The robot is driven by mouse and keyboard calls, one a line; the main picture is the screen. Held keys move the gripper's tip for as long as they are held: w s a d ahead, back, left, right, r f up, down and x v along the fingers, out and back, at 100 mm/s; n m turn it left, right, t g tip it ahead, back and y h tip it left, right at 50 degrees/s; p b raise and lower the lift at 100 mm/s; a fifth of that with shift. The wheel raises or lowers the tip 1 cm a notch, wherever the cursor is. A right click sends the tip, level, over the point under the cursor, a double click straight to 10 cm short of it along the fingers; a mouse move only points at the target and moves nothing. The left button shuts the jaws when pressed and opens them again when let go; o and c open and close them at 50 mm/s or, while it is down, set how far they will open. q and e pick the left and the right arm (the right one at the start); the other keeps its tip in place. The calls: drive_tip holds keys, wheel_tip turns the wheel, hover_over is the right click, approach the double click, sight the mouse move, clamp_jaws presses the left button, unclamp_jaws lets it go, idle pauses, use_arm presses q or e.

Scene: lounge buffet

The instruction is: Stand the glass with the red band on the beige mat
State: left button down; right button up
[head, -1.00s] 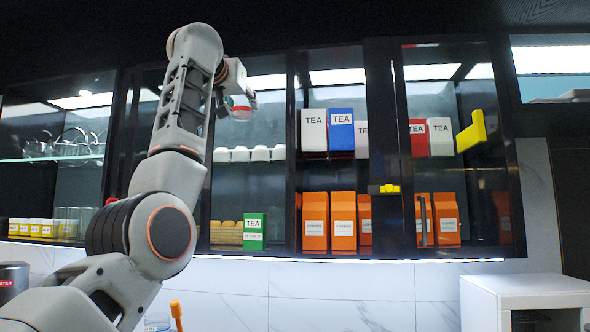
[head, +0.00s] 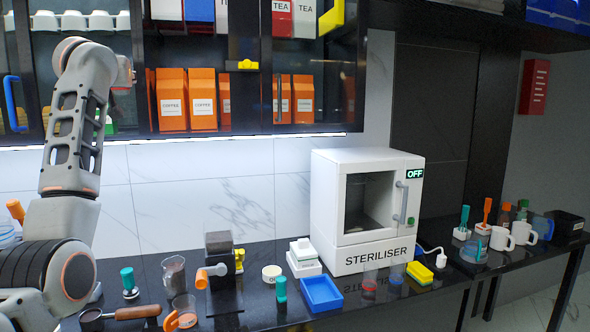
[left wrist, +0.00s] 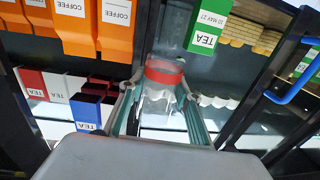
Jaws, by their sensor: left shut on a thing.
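In the left wrist view a clear glass with a red band (left wrist: 165,72) sits between the fingers of my left gripper (left wrist: 160,104). The gripper is shut on it. I cannot make out a beige mat. My right gripper is not in view.
The white steriliser (head: 350,260) stands on the dark counter, marked OFF. A blue tray (head: 321,294), a blue-marked glass (head: 397,272), a yellow sponge (head: 420,271) and white mugs (head: 500,238) are there too. The cabinet with coffee packs (head: 203,100) is close to my left arm.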

use_arm(q)
drive_tip(key=w+d+f, duration=0.1)
drive_tip(key=d+f, duration=0.1)
drive_tip(key=f, duration=1)
drive_tip(key=w+d+f, duration=0.1)
drive_tip(key=d+f, duration=0.1)
drive_tip(key=f, duration=0.9)
drive_tip(key=s+d+f+m+h, duration=0.1)
drive_tip(key=s+d+f, duration=0.25)
drive_tip(key=f, duration=0.55)
drive_tip(key=s+d+f+h, duration=0.15)
drive_tip(key=s+f, duration=0.25)
drive_tip(key=f, duration=0.5)
drive_tip(key=s+d+f+m+t+h, duration=0.1)
drive_tip(key=s+d+f, duration=0.2)
drive_tip(key=s+f, duration=0.35)
drive_tip(key=s+d+f+m+h, duration=0.1)
drive_tip(key=s+d+f, duration=0.3)
drive_tip(key=s+f, duration=0.25)
drive_tip(key=s+d+f+h, duration=0.1)
drive_tip(key=s+d, duration=0.1)
drive_tip(key=s, duration=0.6)
drive_tip(key=s+d+f+m+h, duration=0.1)
drive_tip(key=s+d, duration=0.1)
drive_tip(key=s, duration=0.7)
drive_tip(key=shift+s+f, duration=0.2)
drive_tip(key=shift+f, duration=0.05)
drive_tip(key=shift+w, duration=0.15)
